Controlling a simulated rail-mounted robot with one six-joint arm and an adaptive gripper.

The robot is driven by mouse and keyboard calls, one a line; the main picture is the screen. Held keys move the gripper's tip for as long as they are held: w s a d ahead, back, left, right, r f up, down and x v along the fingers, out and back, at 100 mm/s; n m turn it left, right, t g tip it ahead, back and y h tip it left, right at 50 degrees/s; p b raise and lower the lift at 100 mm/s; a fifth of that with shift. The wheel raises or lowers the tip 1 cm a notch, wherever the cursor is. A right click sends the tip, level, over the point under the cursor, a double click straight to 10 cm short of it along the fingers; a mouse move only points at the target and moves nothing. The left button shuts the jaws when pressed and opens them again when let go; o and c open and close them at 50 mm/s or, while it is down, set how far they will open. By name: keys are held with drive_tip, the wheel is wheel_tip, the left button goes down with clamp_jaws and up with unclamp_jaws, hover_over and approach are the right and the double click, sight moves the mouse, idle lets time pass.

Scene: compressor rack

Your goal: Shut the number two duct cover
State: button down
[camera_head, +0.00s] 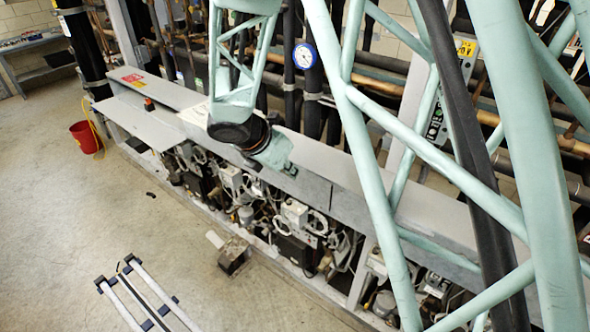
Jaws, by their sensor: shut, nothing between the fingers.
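A long grey duct (335,176) runs along the top of the compressor rack. At its left end a flat grey cover panel (138,124) sticks out toward the floor side, looking open. Farther right, the duct's front face (348,206) looks closed, with a seam between panels. No cover numbers are readable, so I cannot tell which is number two. My gripper (289,169) is shut and empty, at the duct's front upper edge near its middle. I cannot tell whether it touches the duct. My arm hides part of the duct behind it.
Compressors with wheels and boxes (295,212) fill the rack below. Pipes and a gauge (304,56) stand behind. A red bucket (86,137), a small block-like object (233,254) and a rail frame (146,294) are on the floor. The left floor is mostly clear.

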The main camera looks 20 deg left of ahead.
wheel_tip(320, 180, up, 10)
drive_tip(key=s, duration=0.2)
drive_tip(key=shift+s+a+f, duration=0.2)
drive_tip(key=shift+s+a, duration=0.05)
drive_tip(key=shift+a, duration=0.05)
drive_tip(key=shift+s, duration=0.15)
idle(0.4)
